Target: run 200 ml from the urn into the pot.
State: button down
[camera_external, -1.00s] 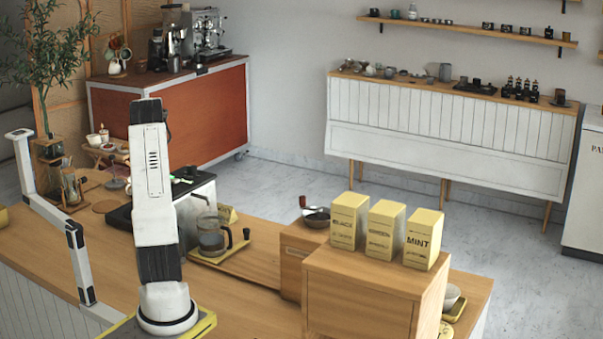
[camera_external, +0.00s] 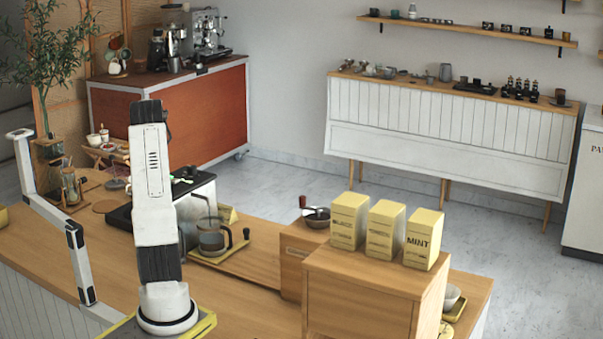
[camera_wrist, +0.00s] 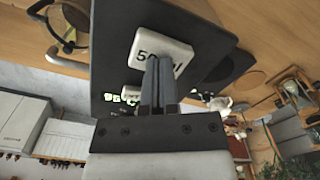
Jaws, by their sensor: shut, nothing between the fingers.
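The urn (camera_external: 203,190) is a dark and silver box behind my arm in the external view. In the wrist view its black panel (camera_wrist: 108,45) carries a white button marked "50 ml" (camera_wrist: 178,55), part of a second white button and green lit digits. My gripper (camera_wrist: 158,70) is shut and empty, its fingertips over the lower part of the "50 ml" button. I cannot tell whether they touch it. The glass pot (camera_external: 212,240), with a dark handle, stands beside the urn on a yellow-edged tray. Its round rim shows at upper left in the wrist view (camera_wrist: 52,28).
A wooden cabinet (camera_external: 360,290) with several yellow tea boxes (camera_external: 382,230) stands to the right on the counter. A white bracket frame (camera_external: 75,240) rises at the left. The counter between tray and cabinet is clear.

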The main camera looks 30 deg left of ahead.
jog(key=shift+r, duration=1.2)
jog(key=shift+r, duration=0.15)
dwell(1.2)
jog(key=shift+r, duration=2.35)
jog(key=w+d+f+m, duration=0.1)
jog(key=d+f, duration=0.2)
jog(key=d, duration=0.4)
jog(key=w+d+f+m+t, duration=0.1)
jog(key=d+f, duration=0.2)
jog(key=d, duration=0.3)
jog(key=w+d+f+m, duration=0.1)
jog(key=d+f, duration=0.2)
jog(key=d, duration=0.4)
jog(key=s+d+f+m, duration=0.1)
jog(key=s+d+f, duration=0.3)
jog(key=s+d, duration=0.2)
jog(key=s+d+f+m+t, duration=0.1)
jog(key=s+d+f, duration=0.3)
jog(key=d, duration=0.7)
jog(key=shift+s+m+t, duration=0.3)
jog(key=shift+s+m, duration=0.2)
jog(key=shift+s, duration=0.55)
